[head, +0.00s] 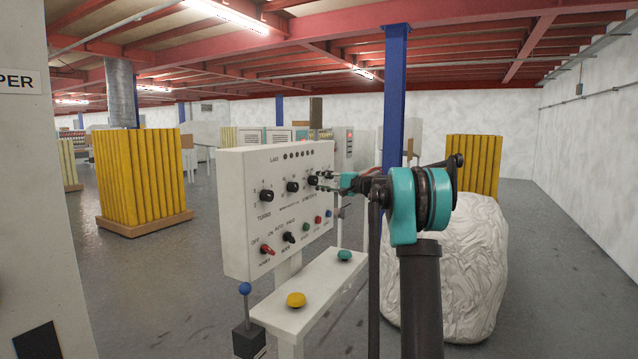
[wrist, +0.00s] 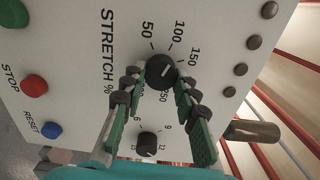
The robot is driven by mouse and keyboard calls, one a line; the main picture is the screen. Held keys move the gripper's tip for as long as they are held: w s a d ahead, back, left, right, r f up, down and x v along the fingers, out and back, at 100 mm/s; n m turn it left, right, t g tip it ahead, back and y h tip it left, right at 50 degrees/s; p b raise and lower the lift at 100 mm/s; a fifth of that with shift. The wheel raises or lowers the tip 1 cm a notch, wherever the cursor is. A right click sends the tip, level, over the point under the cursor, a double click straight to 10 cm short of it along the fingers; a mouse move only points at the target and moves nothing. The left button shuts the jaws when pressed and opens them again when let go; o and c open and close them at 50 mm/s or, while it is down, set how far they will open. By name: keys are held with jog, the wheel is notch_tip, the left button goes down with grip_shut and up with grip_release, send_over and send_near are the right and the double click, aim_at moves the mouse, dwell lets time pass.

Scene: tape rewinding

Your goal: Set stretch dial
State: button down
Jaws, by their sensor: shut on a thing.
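The stretch dial (wrist: 161,70) is a round black knob on the white control panel, with "STRETCH %" printed beside it. Marks 50, 100 and 150 show around it, and part of another mark shows between my fingers. A pale pointer line on the knob looks turned toward the 150 side, but it is small. My gripper (wrist: 159,78) has its fingers on both sides of the knob, shut on it. In the head view, my gripper (head: 322,178) reaches in from the right to the dial (head: 312,181) at the right of the panel's upper knob row.
Another black knob (wrist: 148,144) sits close by, between my fingers' bases. A red stop button (wrist: 35,86) and a blue reset button (wrist: 51,130) are on the panel. Below the panel, a shelf (head: 318,290) carries yellow and green buttons. A wrapped white bale (head: 465,270) stands at right.

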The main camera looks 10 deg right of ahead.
jog(key=shift+n, duration=0.3)
jog(key=c, duration=1.2)
grip_release()
jog(key=shift+o, duration=0.2)
jog(key=v, duration=1.2)
